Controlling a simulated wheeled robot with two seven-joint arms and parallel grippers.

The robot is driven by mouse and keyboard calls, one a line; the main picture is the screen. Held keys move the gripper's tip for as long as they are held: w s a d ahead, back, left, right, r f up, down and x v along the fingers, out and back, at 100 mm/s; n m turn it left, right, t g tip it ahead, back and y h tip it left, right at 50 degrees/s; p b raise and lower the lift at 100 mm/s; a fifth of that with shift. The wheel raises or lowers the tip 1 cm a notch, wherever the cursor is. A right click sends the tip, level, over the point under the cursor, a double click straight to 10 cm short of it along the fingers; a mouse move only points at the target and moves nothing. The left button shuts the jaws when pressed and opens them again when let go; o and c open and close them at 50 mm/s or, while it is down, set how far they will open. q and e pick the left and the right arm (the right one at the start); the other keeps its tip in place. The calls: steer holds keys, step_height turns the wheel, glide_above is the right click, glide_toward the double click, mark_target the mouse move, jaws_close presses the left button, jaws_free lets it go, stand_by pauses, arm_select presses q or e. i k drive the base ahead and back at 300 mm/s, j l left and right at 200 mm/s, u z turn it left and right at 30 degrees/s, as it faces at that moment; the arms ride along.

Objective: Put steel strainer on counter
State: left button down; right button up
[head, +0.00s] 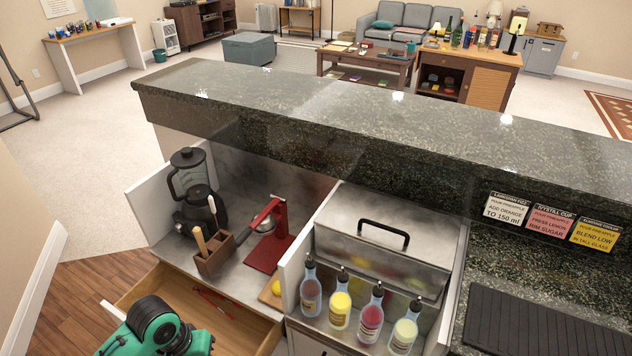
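I cannot clearly make out a steel strainer. A small rounded steel piece (263,223) shows by the red press (275,240); I cannot tell whether it is part of the press. The granite counter (340,102) runs across the view, its raised top bare. Below it is a steel work surface (247,262). An open wooden drawer (150,291) at lower left holds thin red items (213,301); part of it is hidden by my green left arm. Neither gripper's fingers are in view.
A dark blender (187,182) and a brown caddy (215,262) with wooden-handled tools stand left of the press. Several bottles, one yellow (340,310), stand in a rack before a lidded steel bin (375,238). A black ribbed mat (540,328) lies at lower right.

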mark_target(535, 287)
steer(key=k+l+z, duration=0.25)
steer(key=l, duration=0.4)
steer(key=k+l+z, duration=0.1)
steer(key=k+l, duration=0.15)
steer(key=k+l+z, duration=0.1)
steer(key=l, duration=0.4)
steer(key=k+l+z, duration=0.15)
steer(key=l, duration=0.2)
